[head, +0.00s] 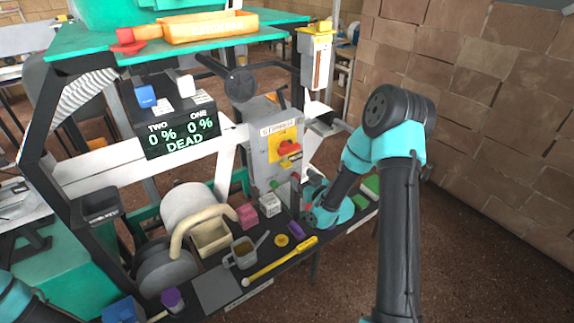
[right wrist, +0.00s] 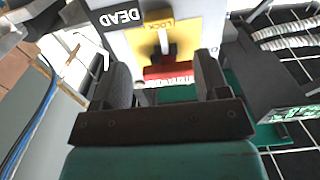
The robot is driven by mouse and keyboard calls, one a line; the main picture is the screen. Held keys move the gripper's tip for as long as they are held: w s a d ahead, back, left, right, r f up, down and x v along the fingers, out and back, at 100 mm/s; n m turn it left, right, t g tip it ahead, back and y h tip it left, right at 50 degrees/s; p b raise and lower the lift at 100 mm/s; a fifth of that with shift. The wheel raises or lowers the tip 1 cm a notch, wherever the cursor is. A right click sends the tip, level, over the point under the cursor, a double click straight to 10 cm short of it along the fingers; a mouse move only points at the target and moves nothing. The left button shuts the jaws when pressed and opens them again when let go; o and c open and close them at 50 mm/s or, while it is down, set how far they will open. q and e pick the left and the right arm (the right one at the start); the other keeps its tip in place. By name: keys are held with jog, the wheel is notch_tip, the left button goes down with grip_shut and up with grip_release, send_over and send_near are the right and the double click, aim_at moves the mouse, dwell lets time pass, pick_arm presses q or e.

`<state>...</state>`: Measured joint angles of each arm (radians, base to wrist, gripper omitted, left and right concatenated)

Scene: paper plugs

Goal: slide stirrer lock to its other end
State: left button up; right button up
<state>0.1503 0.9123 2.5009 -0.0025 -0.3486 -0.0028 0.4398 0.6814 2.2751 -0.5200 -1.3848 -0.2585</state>
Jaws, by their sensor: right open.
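The grey stirrer box (head: 258,160) stands upright on the bench, with a yellow plate (head: 275,152) on its front. A red lock piece (head: 287,148) sits on that plate. In the right wrist view the red piece (right wrist: 168,72) shows beyond and between my fingers, below a dark post on the yellow LOCK plate (right wrist: 150,42). My right gripper (head: 298,182) is open just in front of and below the plate in the head view. It also shows in the right wrist view (right wrist: 163,80), with nothing clearly held between the fingers. My left gripper is out of view.
A black display (head: 178,130) reads 0 % twice and DEAD. On the bench lie a yellow-handled tool (head: 280,260), a mug (head: 243,253), a pink block (head: 247,215) and a white block (head: 270,205) close to my right gripper. A brick wall (head: 480,110) stands at right.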

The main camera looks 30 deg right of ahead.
aim_at(289, 165)
jog(key=w, duration=1)
jog(key=shift+a, duration=0.4)
jog(key=shift+c, duration=0.2)
grip_shut()
notch_tip(289, 165, down, 3)
jog(key=shift+s+r, duration=0.1)
jog(key=shift+c, duration=1.7)
grip_release()
jog(key=o, duration=0.4)
